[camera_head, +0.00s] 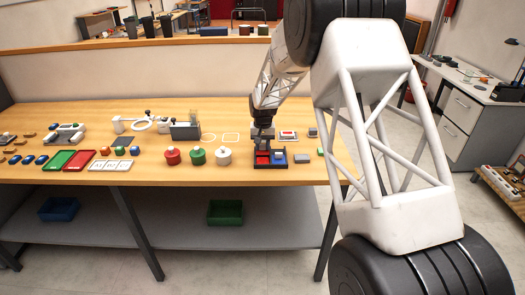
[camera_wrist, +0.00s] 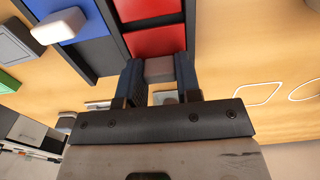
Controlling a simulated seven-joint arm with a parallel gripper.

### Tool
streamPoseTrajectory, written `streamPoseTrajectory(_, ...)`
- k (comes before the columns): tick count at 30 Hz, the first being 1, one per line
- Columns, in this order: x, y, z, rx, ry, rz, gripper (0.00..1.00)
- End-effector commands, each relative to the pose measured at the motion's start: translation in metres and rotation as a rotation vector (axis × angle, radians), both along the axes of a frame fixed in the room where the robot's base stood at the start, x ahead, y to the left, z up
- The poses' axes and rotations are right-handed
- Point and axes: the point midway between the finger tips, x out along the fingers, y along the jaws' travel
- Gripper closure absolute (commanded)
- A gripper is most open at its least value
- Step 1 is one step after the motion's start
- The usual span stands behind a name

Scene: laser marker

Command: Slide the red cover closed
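The black-framed unit (camera_head: 270,165) stands near the table's front edge, with a red side on the left and a blue side on the right in the head view. In the wrist view the red cover (camera_wrist: 157,41) lies just beyond my fingertips, with a dark bar and a second red area (camera_wrist: 145,8) past it. A grey handle block (camera_wrist: 158,69) at the red cover's edge sits between the fingers of my gripper (camera_wrist: 160,76), which appear to touch both its sides. The blue panel (camera_wrist: 82,22) carries a pale handle block (camera_wrist: 58,27).
Red (camera_head: 172,156), green (camera_head: 197,156) and white (camera_head: 224,156) round pieces stand left of the unit. Green (camera_head: 58,160) and red (camera_head: 80,160) trays are farther left. White outlines mark the wood behind.

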Motion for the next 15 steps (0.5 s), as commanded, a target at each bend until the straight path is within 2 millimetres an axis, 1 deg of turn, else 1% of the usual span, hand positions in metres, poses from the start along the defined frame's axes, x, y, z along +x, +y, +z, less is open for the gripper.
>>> streamPoseTrajectory(5,-0.003,0.000,0.000,0.000,0.000,0.000,0.82)
streamPoseTrajectory(15,-0.016,0.000,0.001,0.000,-0.001,0.000,0.82)
